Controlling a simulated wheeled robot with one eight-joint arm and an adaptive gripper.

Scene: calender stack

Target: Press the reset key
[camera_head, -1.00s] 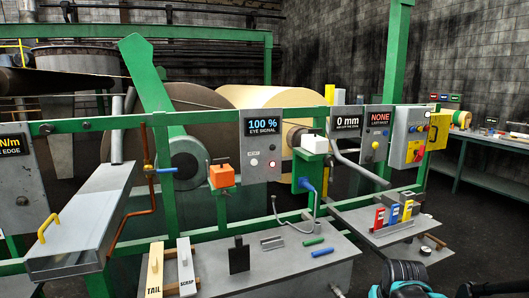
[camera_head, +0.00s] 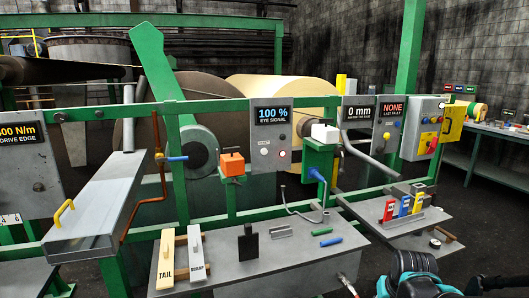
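The eye signal panel (camera_head: 270,133) is a grey box on the green frame, with a display reading 100 %. Below the display, a small white round button (camera_head: 264,151) sits under a label too small to read surely; it may be the reset key. Nothing covers or touches the panel front. Part of my arm, dark and ribbed with teal, shows at the bottom right, well below and right of the panel. My gripper's fingertips are not in view.
A grey bench (camera_head: 290,262) stands below the panel, holding wooden TAIL (camera_head: 165,262) and SCRAP blocks and small tools. An orange block (camera_head: 232,164) and a white-topped green bracket (camera_head: 321,150) flank the panel. A fault panel (camera_head: 389,125) is farther right.

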